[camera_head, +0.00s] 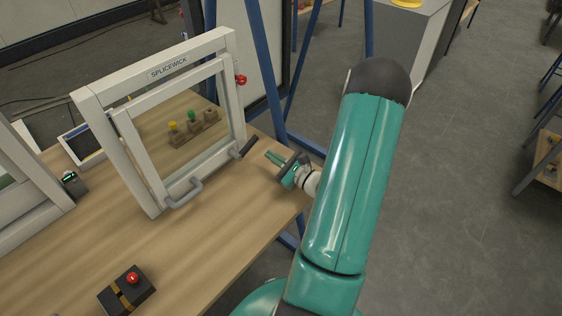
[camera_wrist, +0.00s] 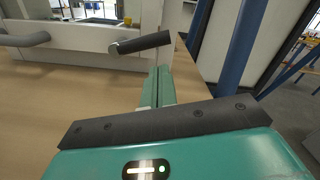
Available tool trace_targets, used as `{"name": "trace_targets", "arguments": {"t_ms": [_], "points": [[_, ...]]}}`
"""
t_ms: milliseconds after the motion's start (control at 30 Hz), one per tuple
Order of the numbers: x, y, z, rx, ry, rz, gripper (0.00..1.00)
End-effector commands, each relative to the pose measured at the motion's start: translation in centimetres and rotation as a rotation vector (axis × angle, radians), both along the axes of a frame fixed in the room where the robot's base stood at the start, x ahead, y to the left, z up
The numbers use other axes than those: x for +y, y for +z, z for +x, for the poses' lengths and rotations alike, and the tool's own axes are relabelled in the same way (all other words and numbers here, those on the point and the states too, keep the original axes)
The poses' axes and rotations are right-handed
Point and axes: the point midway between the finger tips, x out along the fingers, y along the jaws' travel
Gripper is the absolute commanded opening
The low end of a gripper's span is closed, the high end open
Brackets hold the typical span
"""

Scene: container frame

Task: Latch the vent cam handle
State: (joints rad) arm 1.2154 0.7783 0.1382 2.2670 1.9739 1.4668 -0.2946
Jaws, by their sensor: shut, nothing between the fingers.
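The vent is a pale window sash (camera_head: 160,185) inside a white frame (camera_head: 236,62) labelled SPLICEWICK, upright on the wooden bench. I cannot tell if the sash sits fully flush. The dark cam handle (camera_head: 249,147) is at the sash's lower right corner and points right, past the frame's side. It also shows in the wrist view (camera_wrist: 146,43), with its pivot at the left end. A grey pull handle (camera_head: 184,193) is on the bottom rail. My gripper (camera_head: 270,156) is shut and empty, just right of the cam handle; in the wrist view its fingertips (camera_wrist: 160,72) appear just below the handle, apparently apart from it.
The wooden bench (camera_head: 225,225) is mostly clear in front of the vent. A black box with a red button (camera_head: 131,280) lies at the front. Coloured knobs on a wooden block (camera_head: 193,130) show through the pane. Blue posts (camera_head: 263,70) stand behind.

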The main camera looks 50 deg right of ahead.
Motion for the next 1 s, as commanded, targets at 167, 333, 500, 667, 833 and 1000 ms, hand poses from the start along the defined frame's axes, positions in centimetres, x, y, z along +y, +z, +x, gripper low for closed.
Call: {"name": "trace_targets", "arguments": {"t_ms": [167,333,500,667,833,1000], "points": [[0.3,0.1,3.2,-0.001,0.003,0.0,0.0],[0.3,0.1,4.6,0.0,0.001,0.0,0.0],[0.3,0.1,4.8,0.0,0.0,0.0,0.0],[0.3,0.1,4.8,0.0,0.001,0.0,0.0],[0.2,0.2,4.8,0.0,0.001,-0.009,0.0],[-0.2,0.3,4.8,-0.002,0.002,-0.049,0.0]]}}
